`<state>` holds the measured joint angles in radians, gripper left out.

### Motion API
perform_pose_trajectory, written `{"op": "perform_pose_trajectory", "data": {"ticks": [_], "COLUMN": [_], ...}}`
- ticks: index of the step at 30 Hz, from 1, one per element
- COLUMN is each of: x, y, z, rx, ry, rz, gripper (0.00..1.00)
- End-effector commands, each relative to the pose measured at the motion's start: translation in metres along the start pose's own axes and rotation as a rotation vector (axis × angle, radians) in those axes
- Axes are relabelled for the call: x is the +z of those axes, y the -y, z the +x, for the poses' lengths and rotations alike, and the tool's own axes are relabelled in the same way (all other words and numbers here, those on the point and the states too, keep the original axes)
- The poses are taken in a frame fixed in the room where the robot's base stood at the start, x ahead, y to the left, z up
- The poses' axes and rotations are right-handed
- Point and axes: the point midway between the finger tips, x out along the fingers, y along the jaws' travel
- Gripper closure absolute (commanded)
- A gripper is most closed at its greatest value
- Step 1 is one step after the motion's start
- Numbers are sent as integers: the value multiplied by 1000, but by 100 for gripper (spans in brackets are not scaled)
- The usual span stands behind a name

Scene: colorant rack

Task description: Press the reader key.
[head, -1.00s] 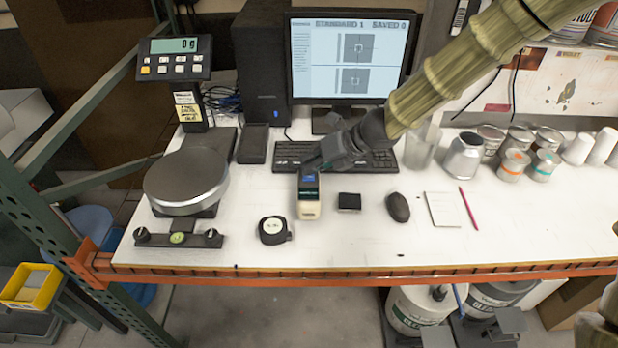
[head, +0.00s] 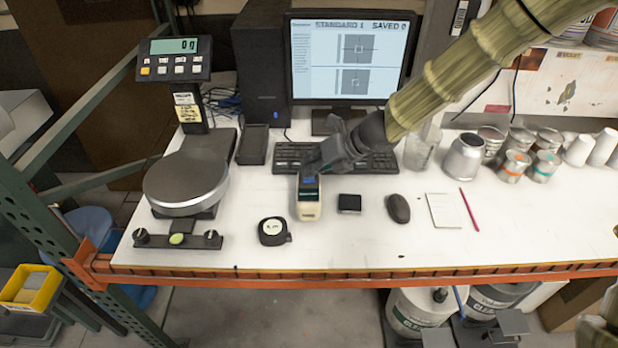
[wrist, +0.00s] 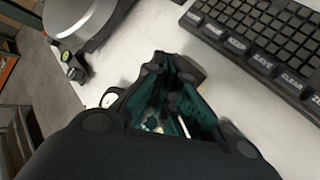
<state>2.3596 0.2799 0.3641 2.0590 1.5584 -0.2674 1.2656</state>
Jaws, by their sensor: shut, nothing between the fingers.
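The reader (head: 309,200) is a small cream handheld device with a dark screen, standing on the white bench in front of the keyboard. My gripper (head: 308,168) is shut and empty, reaching down from the upper right, with its fingers at the reader's top end. I cannot tell whether the fingertips touch it. In the wrist view my gripper (wrist: 165,105) covers most of the reader, of which only a pale edge (wrist: 190,70) shows beside the fingers. The reader's key is hidden from both views.
A tape measure (head: 273,230) lies left of the reader, a small black block (head: 350,203) and a mouse (head: 398,208) right of it. The keyboard (head: 290,156) and monitor (head: 347,65) are behind. A scale (head: 187,182) stands at left. Bare bench lies in front.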

Motion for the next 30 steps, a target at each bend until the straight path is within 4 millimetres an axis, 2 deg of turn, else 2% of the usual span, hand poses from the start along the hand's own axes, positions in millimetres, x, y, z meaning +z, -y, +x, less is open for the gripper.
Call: {"op": "perform_pose_trajectory", "data": {"ticks": [14,30], "x": [-1,7], "y": [1,-7], "z": [1,-10], "rx": [0,-1], "ry": [0,-1], "rz": [0,-1], "gripper": [100,100]}}
